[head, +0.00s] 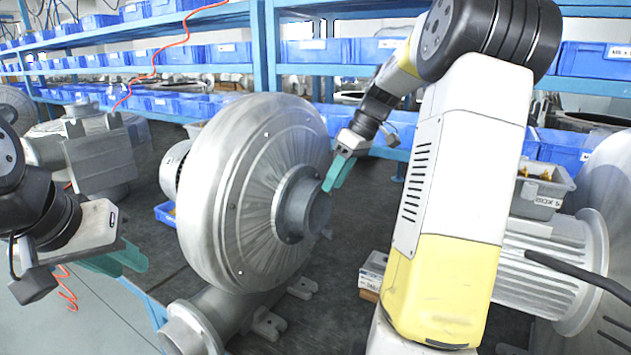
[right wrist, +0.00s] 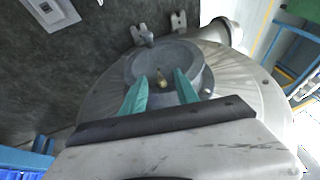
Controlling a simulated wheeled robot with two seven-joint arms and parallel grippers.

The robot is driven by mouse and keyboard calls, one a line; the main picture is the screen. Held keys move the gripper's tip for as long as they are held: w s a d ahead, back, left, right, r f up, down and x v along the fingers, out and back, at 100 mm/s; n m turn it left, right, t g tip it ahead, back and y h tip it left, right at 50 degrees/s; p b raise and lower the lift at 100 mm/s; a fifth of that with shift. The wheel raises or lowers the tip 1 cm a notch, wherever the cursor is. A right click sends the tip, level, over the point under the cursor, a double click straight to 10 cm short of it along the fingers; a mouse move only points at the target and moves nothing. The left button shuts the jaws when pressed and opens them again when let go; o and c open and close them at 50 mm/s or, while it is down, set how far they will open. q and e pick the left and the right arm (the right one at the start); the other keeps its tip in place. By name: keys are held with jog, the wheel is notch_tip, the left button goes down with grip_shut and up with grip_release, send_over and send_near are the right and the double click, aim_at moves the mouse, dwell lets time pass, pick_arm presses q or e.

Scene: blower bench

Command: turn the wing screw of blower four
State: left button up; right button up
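The large grey blower (head: 262,190) stands on the dark bench in the middle of the head view, its round inlet collar (head: 303,205) facing right. In the right wrist view the collar (right wrist: 130,66) lies ahead of my right gripper (right wrist: 162,82). A small brass-coloured piece (right wrist: 161,78), which looks like the wing screw, shows between the two teal fingertips. The fingers are apart, and I cannot tell whether they touch it. In the head view my right gripper (head: 335,178) is at the collar's upper right edge. My left gripper (head: 122,262) is open and empty, left of the blower.
Another machine (head: 98,155) stands behind left and a ribbed motor (head: 545,265) at right. A grey box (head: 545,188) sits at right, and a small box (head: 374,272) lies on the bench right of the blower. Shelves with blue bins (head: 315,50) line the back.

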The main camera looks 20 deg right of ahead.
jog(key=shift+a+f, duration=0.1)
jog(key=shift+f, duration=0.15)
jog(key=shift+c, duration=0.3)
grip_shut()
jog(key=g+y, duration=0.2)
jog(key=m+g+y, duration=0.1)
jog(key=y, duration=0.2)
jog(key=w+d+f+m+g+y, duration=0.1)
jog(key=g+y, duration=0.1)
jog(key=y, duration=0.1)
jog(key=shift+d+f+g, duration=0.1)
jog(key=shift+g, duration=0.2)
jog(key=shift+y, duration=0.3)
